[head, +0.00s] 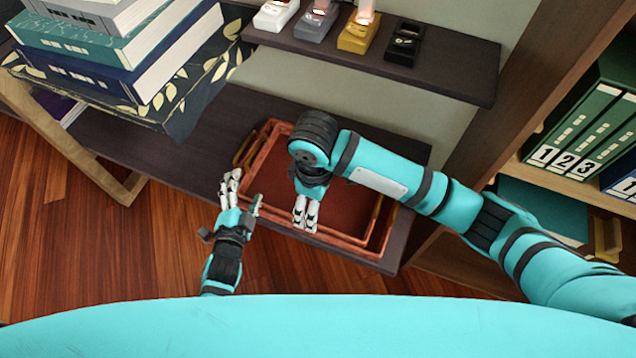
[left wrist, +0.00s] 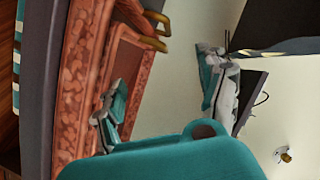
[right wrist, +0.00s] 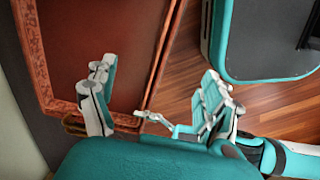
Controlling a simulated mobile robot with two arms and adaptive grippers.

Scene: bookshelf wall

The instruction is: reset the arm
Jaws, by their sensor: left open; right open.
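My left gripper (head: 243,190) is open and empty at the front left edge of a reddish-brown tray (head: 262,160) in the head view. Its two fingers (left wrist: 165,105) stand wide apart in the left wrist view, with the tray's wall to the left. My right gripper (head: 306,214) hangs over the tray, its arm coming in from the right. In the right wrist view its fingers (right wrist: 155,100) are apart with nothing between them. The tray floor shows beyond them. The right arm hides part of the tray in the head view.
The tray lies on a dark low shelf (head: 120,145). A stack of books (head: 150,55) rests on a dark leaf-patterned box (head: 195,95) at the upper left. An upper shelf (head: 440,80) holds several small devices. Green binders (head: 585,130) stand at the right. Wooden floor (head: 130,240) is clear at the lower left.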

